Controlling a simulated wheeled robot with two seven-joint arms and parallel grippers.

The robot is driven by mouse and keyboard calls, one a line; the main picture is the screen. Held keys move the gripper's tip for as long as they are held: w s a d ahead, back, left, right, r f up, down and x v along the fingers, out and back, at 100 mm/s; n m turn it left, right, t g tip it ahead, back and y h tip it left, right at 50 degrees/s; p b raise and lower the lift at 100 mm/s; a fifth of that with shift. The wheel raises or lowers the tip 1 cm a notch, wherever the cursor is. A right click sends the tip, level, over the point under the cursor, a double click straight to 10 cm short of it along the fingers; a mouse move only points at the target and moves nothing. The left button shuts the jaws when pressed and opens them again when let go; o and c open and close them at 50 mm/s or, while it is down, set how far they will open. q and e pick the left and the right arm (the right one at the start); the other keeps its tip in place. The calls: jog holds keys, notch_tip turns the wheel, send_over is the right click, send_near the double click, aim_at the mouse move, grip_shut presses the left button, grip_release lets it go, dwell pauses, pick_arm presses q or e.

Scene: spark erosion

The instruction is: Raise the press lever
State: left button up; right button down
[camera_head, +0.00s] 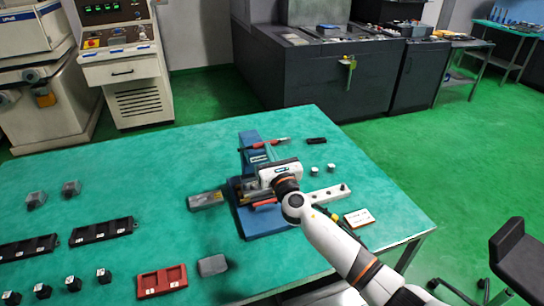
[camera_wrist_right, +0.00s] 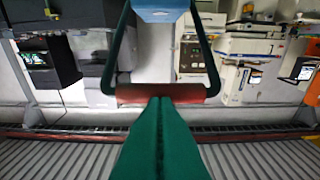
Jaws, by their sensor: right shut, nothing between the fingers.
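The blue press (camera_head: 265,228) stands on the teal table, partly hidden by my right arm. The press lever's red grip bar (camera_head: 256,147) shows at its back. In the wrist view the red bar (camera_wrist_right: 190,93) runs crosswise between two dark green side arms of the lever. My right gripper (camera_head: 268,153) is shut and empty over the press, its fingertips close to the bar. In the wrist view its green fingers (camera_wrist_right: 160,102) end at the middle of the bar, overlapping it; whether they touch it I cannot tell. My left gripper is not in view.
A grey block (camera_head: 206,200) lies left of the press, and a white bar with knobs (camera_head: 328,194) lies right of it. A red tray (camera_head: 162,281), a grey box (camera_head: 212,265) and black racks (camera_head: 102,230) lie nearer the front left. The table's back left is clear.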

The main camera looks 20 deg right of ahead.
jog(key=w+r+p, duration=0.1)
jog(key=w+r, duration=0.5)
jog(key=w, duration=0.1)
jog(key=shift+a+r+p, duration=0.15)
jog(key=shift+r+p, duration=0.15)
jog(key=shift+r, duration=0.1)
jog(key=shift+s+r, duration=0.1)
dwell(0.8)
